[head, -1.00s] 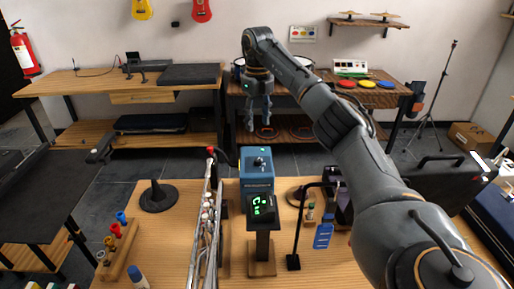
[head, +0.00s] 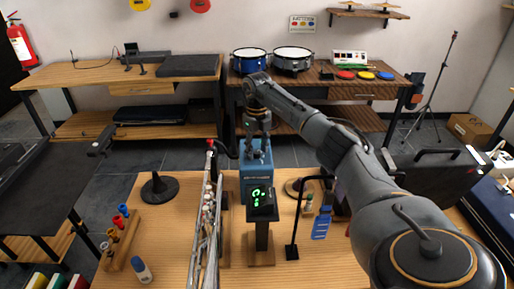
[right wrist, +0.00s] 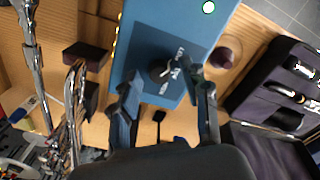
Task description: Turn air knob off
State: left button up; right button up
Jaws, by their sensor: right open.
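The blue box (head: 257,180) stands on the wooden table behind a small black display with green digits (head: 261,199). In the right wrist view the blue box (right wrist: 198,28) carries a round dark knob (right wrist: 160,70) with small white labels beside it. My right gripper (head: 257,143) is just above the top of the box, pointing down. In the right wrist view its open fingers (right wrist: 163,88) lie on either side of the knob's lower side. Whether they touch the knob cannot be told. The knob is hidden in the head view. My left gripper is not in view.
A silver flute-like instrument (head: 206,225) stands close left of the box. A black stand with a blue tag (head: 321,228) is close right. A black cone (head: 158,187) and a wooden rack (head: 122,242) are on the left. Drums (head: 293,60) stand on the back table.

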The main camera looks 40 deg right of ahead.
jog(key=shift+c, duration=0.4)
grip_shut()
jog(key=shift+r+m+p, duration=0.1)
jog(key=shift+m+p, duration=0.65)
jog(key=shift+m, duration=0.25)
jog(key=m+p, duration=0.1)
jog(key=m, duration=0.1)
jog(key=shift+m, duration=0.3)
jog(key=m+p, duration=0.2)
jog(key=m, duration=0.1)
jog(key=shift+m, duration=0.3)
jog(key=shift+m+p, duration=0.75)
jog(key=shift+m, duration=1.15)
